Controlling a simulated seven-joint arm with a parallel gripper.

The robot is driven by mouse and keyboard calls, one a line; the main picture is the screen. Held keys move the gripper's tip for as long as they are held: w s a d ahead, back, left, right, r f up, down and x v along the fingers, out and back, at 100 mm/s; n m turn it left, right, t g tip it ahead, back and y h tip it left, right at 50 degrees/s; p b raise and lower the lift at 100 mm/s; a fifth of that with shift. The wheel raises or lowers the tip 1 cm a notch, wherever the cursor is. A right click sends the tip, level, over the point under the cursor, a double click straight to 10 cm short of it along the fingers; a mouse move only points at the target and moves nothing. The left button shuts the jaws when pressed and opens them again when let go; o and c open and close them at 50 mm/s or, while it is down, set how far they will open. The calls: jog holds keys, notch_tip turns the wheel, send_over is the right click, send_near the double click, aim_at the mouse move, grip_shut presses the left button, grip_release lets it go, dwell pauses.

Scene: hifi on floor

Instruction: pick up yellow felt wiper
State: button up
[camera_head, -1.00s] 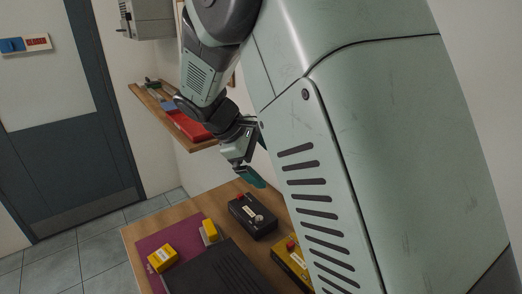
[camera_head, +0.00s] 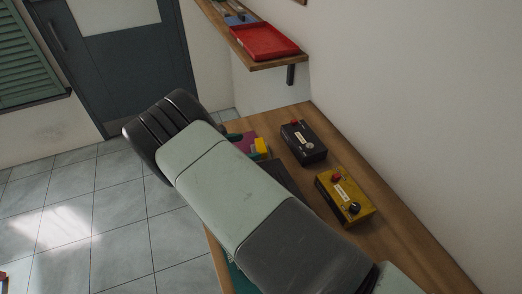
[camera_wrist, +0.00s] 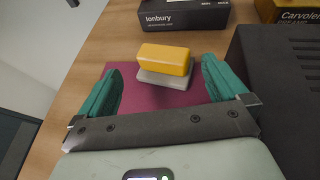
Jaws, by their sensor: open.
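The yellow felt wiper (camera_wrist: 165,60), a yellow block on a light grey base, lies on a maroon mat (camera_wrist: 150,97) in the wrist view. It also shows small in the head view (camera_head: 262,146), just past my arm. My gripper (camera_wrist: 162,68) is open, with its two teal fingers apart. In the wrist view one finger is to the left of the wiper and one to the right, with gaps on both sides. Nothing is held. In the head view my arm hides most of the gripper and mat.
A dark ribbed device (camera_wrist: 275,95) stands close beside the right finger. A black box (camera_head: 303,142) and a yellow box (camera_head: 344,195) with knobs stand along the wall side of the wooden table (camera_head: 392,237). A shelf with a red tray (camera_head: 263,40) is above.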

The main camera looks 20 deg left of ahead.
aim_at(259, 145)
jog(key=x, duration=0.8)
jog(key=shift+w+d+f, duration=0.15)
jog(key=shift+w+d, duration=0.1)
jog(key=shift+d, duration=0.1)
jog(key=shift+c, duration=0.3)
jog(key=c, duration=0.7)
